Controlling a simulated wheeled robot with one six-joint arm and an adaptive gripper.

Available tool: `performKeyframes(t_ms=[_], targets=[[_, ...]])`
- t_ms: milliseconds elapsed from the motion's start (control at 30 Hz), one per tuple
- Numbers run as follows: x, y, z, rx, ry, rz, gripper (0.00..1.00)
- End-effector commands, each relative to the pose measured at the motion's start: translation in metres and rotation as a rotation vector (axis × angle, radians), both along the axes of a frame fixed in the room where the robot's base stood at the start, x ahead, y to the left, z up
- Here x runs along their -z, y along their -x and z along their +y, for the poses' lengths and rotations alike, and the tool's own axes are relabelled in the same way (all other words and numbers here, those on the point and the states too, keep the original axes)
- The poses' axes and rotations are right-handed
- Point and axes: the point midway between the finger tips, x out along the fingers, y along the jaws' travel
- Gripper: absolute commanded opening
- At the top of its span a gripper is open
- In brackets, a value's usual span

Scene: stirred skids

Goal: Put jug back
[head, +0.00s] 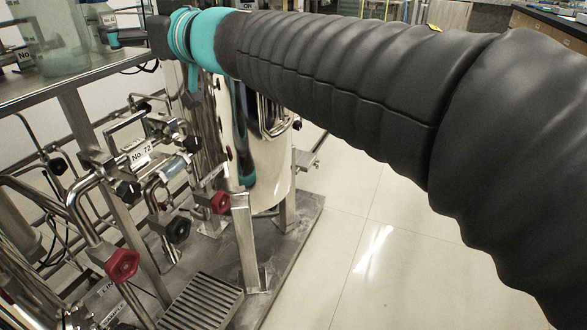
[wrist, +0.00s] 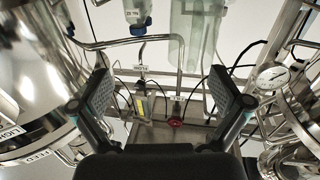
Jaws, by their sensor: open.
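A large pale, see-through vessel (head: 50,42), which may be the jug, stands on the metal shelf (head: 70,80) at the upper left of the head view; its top is cut off. In the wrist view a clear vessel (wrist: 187,35) shows beyond the fingers near the top; I cannot tell if it is the same one. My gripper (head: 122,40) is at the shelf's right end in the head view, partly hidden by my arm. In the wrist view my gripper (wrist: 161,92) has its two padded fingers wide apart, with nothing between them.
Below are pipes, red valve knobs (head: 122,265) and a shiny steel tank (head: 268,165). The wrist view shows a gauge (wrist: 273,78). Tiled floor (head: 350,250) is clear at right.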

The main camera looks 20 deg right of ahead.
Motion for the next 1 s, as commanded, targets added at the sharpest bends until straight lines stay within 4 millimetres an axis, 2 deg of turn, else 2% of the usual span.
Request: performKeyframes(t_ms=[33,67,167,200,267,300,367,433,500,600,700,833,1000], targets=[[0.004,-0.001,-0.026,0.097,-0.005,-0.002,1.00],[0.008,-0.002,-0.044,0.164,-0.003,0.002,1.00],[0.036,0.002,-0.107,0.394,0.024,0.059,1.00],[0.052,0.008,-0.132,0.477,0.043,0.099,1.00],[0.081,0.021,-0.165,0.589,0.079,0.177,1.00],[0.103,0.033,-0.185,0.652,0.108,0.241,1.00],[0.138,0.056,-0.210,0.728,0.153,0.349,1.00],[0.181,0.087,-0.231,0.782,0.210,0.493,1.00],[0.223,0.122,-0.242,0.797,0.261,0.641,1.00],[0.272,0.169,-0.244,0.764,0.319,0.829,1.00],[0.304,0.206,-0.237,0.702,0.354,0.963,1.00],[0.325,0.232,-0.228,0.640,0.375,1.050,1.00],[0.329,0.238,-0.225,0.621,0.381,1.073,1.00]])
